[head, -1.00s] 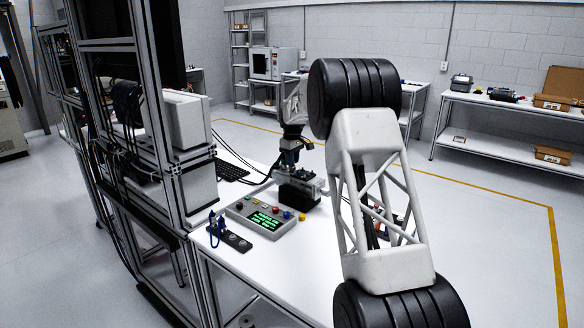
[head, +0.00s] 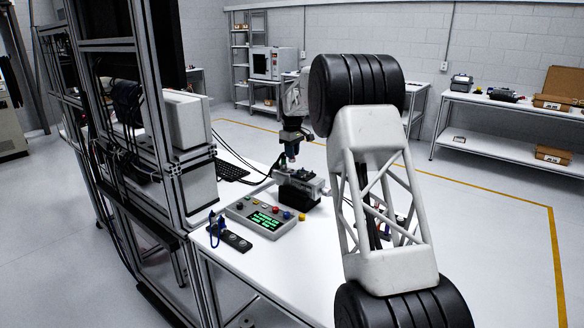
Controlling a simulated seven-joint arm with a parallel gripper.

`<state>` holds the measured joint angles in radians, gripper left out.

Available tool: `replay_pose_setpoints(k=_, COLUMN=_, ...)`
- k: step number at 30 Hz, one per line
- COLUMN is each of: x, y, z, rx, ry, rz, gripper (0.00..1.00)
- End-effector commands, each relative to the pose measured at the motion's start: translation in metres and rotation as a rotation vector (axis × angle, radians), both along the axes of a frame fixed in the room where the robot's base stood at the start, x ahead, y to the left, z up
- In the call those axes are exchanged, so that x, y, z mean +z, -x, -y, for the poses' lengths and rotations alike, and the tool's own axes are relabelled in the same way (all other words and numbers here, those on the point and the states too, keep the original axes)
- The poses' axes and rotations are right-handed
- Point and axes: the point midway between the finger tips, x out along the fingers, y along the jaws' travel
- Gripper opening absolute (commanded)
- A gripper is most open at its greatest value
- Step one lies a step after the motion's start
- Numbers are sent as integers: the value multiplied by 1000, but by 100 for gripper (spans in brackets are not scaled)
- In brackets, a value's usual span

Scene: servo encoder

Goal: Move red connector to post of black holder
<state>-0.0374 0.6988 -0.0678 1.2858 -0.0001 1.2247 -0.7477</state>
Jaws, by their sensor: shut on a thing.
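My gripper (head: 291,154) is small in the head view, pointing down above the grey and black servo fixture (head: 298,196). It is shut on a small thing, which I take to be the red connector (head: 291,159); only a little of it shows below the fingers. There is a gap between it and the fixture. The black holder (head: 239,242) lies flat near the left edge of the table, with round posts on top. A blue connector with a blue lead (head: 214,229) stands at its left end. The holder is to the left of and nearer than my gripper.
A grey control box (head: 264,215) with a green screen and coloured buttons sits between the holder and the fixture. A black keyboard (head: 231,170) and cables lie behind. A metal frame rack (head: 176,185) rises along the left table edge. White table (head: 262,262) is bare in front.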

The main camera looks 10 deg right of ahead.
Motion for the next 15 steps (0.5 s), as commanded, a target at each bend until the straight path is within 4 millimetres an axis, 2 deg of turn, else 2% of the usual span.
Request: replay_pose_setpoints(k=15, x=18, y=0, z=0, rx=0, ry=-1, rz=1, gripper=0)
